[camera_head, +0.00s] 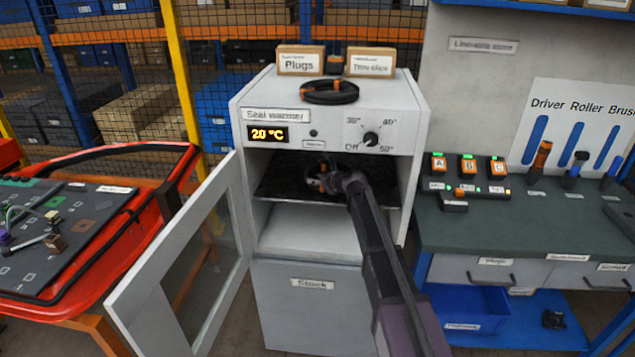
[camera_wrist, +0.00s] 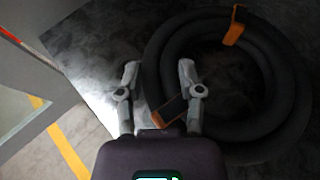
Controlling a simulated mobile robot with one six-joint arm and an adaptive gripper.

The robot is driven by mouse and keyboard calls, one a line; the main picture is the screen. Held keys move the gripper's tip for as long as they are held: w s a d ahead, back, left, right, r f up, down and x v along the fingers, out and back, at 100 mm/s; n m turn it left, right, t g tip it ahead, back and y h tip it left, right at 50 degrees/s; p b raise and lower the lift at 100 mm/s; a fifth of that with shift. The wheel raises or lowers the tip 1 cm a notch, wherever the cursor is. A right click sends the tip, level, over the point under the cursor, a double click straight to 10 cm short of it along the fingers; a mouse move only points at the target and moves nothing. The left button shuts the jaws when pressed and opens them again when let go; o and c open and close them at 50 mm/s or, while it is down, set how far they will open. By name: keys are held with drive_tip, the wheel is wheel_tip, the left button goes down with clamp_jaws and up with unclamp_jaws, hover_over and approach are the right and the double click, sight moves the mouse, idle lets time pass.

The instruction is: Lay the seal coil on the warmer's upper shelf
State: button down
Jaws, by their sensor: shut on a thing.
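The seal coil (camera_wrist: 275,130), a thick black ring of tube with orange ties, fills the right of the wrist view. It lies on or just above the dark upper shelf (camera_wrist: 85,45); I cannot tell if it touches. My gripper (camera_wrist: 158,72) has its two fingers on either side of the coil's left strand, by an orange tie, and is shut on it. In the head view my gripper (camera_head: 336,182) reaches inside the warmer (camera_head: 410,120), over the upper shelf (camera_head: 275,188). The coil is mostly hidden there by my arm and the shade.
The warmer's glazed door (camera_head: 190,265) stands open to the left. A similar black coil (camera_head: 328,92) and labelled boxes (camera_head: 372,62) sit on top. A red-rimmed tray (camera_head: 75,220) stands left, a workbench (camera_head: 520,225) right. The lower shelf (camera_head: 310,235) is empty.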

drive_tip(key=shift+s+f+b, duration=0.15)
drive_tip(key=shift+f+b, duration=0.15)
drive_tip(key=shift+f, duration=0.2)
drive_tip(key=shift+d, duration=0.1)
drive_tip(key=shift+c, duration=1.2)
unclamp_jaws()
drive_tip(key=shift+r, duration=0.1)
